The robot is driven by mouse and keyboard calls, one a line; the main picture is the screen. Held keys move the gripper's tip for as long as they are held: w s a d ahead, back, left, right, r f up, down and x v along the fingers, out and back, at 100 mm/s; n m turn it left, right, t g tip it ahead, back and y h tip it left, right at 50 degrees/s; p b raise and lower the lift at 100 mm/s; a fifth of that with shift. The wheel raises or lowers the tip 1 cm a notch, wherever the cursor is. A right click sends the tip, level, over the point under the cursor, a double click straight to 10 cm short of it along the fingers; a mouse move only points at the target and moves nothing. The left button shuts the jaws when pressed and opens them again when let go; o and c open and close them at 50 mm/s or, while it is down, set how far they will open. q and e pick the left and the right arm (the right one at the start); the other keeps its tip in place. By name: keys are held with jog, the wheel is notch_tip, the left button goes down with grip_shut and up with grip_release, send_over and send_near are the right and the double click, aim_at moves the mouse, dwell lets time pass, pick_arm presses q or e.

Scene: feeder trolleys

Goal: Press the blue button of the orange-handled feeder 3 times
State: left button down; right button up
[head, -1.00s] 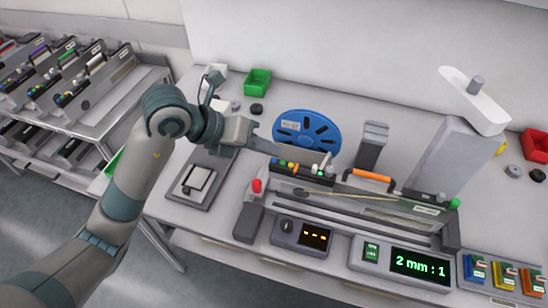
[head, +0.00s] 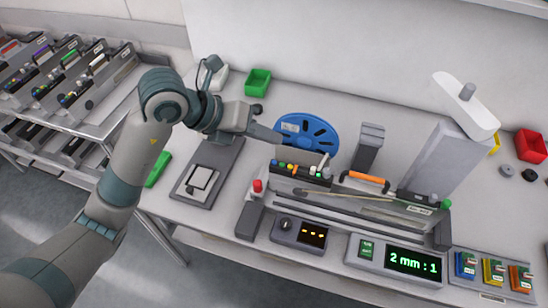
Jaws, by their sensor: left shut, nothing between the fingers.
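The orange-handled feeder (head: 335,205) lies on the bench, its orange handle (head: 366,181) on top towards the right. A row of small coloured buttons (head: 290,168) sits on its upper left end. The blue button (head: 274,162) appears to be the leftmost, though it is very small. A blue reel (head: 308,134) stands behind the buttons. My left gripper (head: 276,137) is shut and empty, above and behind the left end of the button row, apart from it, beside the reel. My right gripper is not in view.
A display reads "2 mm : 1" (head: 415,263) in front of the feeder. A red button (head: 257,186) stands at its left end. A grey tray (head: 200,180) lies to the left. Green (head: 258,81) and red (head: 531,145) bins stand behind. Other feeders fill a trolley at far left.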

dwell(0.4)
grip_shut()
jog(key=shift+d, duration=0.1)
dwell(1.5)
